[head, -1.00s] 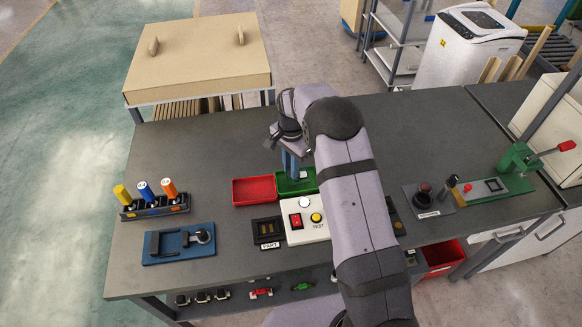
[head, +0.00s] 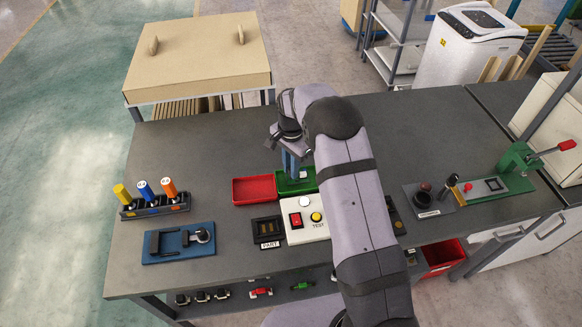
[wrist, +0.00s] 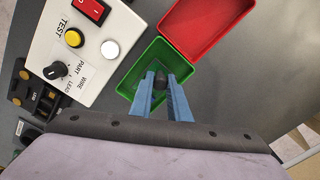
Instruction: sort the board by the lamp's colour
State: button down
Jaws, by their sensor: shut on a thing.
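My gripper (head: 291,172) is over the green tray (head: 300,190), fingers pointing down. In the wrist view, my blue fingers (wrist: 160,80) are shut on a small dark thing (wrist: 160,84), within the outline of the green tray (wrist: 136,76). The fingers hide most of it, so I cannot tell if it is the board or if it touches the tray floor. The lamp (wrist: 110,48), a round dome on the white test box (wrist: 75,22), looks white, showing no clear colour. In the head view the lamp (head: 305,202) also looks white. The red tray (wrist: 211,25) looks empty.
The test box has a red switch (head: 296,219), a yellow button (head: 316,217) and a black knob (wrist: 55,70). A dark fixture labelled PART (head: 267,229) sits left of it. A screwdriver rack (head: 154,208) and blue fixture (head: 179,243) stand left. A green press (head: 515,165) stands right.

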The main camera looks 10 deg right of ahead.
jog(key=shift+f+b, duration=0.4)
jog(key=shift+f, duration=0.25)
jog(key=c, duration=1.6)
grip_release()
jog(key=shift+r, duration=0.1)
jog(key=shift+r+p, duration=2.5)
jog(key=shift+r, duration=0.95)
